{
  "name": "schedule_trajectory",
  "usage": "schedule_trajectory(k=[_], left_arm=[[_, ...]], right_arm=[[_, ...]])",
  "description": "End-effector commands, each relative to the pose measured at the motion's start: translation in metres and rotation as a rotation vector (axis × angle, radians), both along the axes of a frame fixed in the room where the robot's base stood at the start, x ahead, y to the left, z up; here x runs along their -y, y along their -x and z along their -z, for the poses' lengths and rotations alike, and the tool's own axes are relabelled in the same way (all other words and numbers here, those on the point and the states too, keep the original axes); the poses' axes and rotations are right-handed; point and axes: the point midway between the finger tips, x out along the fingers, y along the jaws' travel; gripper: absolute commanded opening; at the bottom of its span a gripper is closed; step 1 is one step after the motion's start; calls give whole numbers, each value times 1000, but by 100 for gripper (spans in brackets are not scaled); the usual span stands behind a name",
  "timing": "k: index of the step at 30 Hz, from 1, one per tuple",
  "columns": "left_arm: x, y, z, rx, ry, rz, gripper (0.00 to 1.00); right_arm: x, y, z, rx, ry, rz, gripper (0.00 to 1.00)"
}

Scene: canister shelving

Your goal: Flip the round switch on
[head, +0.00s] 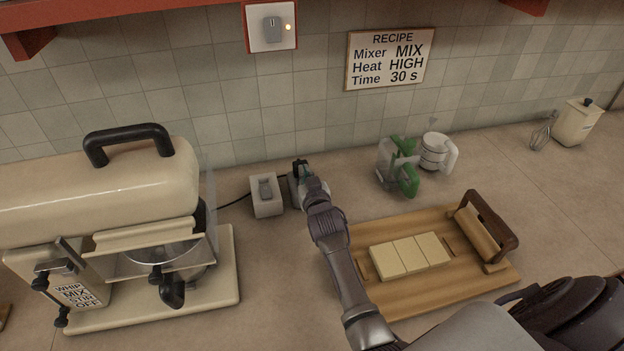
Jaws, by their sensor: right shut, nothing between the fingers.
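A small white box (267,207) with a grey rocker-like switch (265,188) stands on the counter, with a black cable on its left. A second small box (296,194) stands just to its right, mostly hidden by my right gripper (302,172). My right gripper is shut and empty, over or touching this second box; I cannot tell which. The shape and state of the switch there are hidden, so I cannot confirm that it is the round one. My left gripper is out of view.
A cream mixer (100,195) stands at left. A wooden board (400,295) with pale blocks (410,254) lies at right. Green-and-white items (398,165) and a white mug (436,152) stand behind it.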

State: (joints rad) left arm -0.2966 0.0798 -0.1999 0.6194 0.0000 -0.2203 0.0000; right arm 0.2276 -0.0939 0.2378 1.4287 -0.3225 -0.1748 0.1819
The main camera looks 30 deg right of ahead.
Motion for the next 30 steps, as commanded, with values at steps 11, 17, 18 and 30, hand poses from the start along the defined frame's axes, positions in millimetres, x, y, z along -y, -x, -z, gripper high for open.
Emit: schedule_trajectory(k=[11,17,18,30], left_arm=[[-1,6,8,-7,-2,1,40],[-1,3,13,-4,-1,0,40],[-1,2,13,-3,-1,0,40],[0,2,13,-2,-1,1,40]], right_arm=[[-15,58,-33,1,0,0,0],[-20,80,-44,1,-1,-1,0],[-21,83,-46,0,-1,-1,0],[-22,87,-49,-1,-1,0,0]])
